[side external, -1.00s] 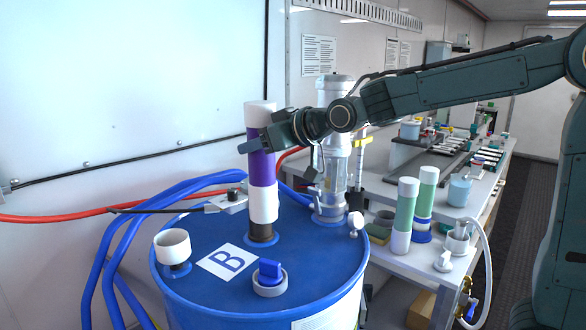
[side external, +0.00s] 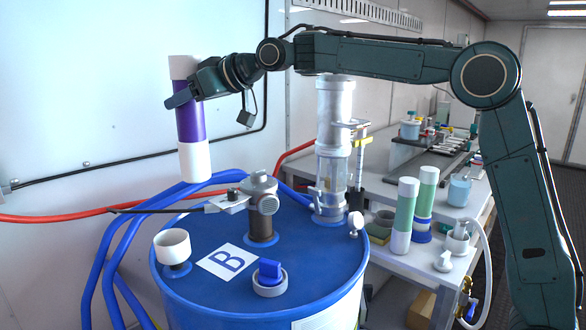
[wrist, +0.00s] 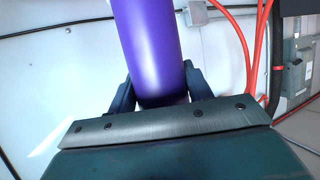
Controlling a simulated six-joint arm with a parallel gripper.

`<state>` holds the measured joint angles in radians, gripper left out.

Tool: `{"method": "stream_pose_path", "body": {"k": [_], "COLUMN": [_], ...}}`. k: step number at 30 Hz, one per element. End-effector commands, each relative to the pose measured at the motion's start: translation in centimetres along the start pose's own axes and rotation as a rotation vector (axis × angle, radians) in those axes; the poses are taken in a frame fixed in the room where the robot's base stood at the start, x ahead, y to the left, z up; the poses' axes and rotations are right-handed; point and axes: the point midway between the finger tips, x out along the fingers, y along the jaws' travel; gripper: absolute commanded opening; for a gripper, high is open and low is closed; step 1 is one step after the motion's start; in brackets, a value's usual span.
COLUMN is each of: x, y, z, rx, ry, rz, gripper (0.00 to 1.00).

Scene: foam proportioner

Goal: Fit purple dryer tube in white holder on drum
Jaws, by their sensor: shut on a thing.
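The purple dryer tube (side external: 190,124) has white ends and hangs nearly upright in the air, tilted slightly. My gripper (side external: 184,98) is shut on it near its upper end. In the wrist view the purple tube (wrist: 148,45) stands between my two fingers (wrist: 152,92). The white holder (side external: 172,246) is an open cup on the near left of the blue drum (side external: 215,290). The tube's lower end is above and slightly right of the holder in the side view, clear of it. The holder does not show in the wrist view.
A grey capped fitting (side external: 261,205) stands on the drum behind the B label (side external: 227,261). A blue-handled cap (side external: 269,276) sits at the front. A clear cylinder pump (side external: 332,150) rises at the drum's back. Blue hoses (side external: 120,235) run along the left. Green tubes (side external: 404,215) stand on the bench.

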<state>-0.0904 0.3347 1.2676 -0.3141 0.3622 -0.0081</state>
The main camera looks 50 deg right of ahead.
Motion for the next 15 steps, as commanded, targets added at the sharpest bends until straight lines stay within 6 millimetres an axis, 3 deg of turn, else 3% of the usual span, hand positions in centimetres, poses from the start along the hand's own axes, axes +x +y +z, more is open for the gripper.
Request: {"method": "stream_pose_path", "body": {"k": [15], "x": [3.1], "y": [-2.5], "z": [-4.0], "rx": [-0.068], "ry": [0.005], "rz": [-0.16], "gripper": [0.1]}}
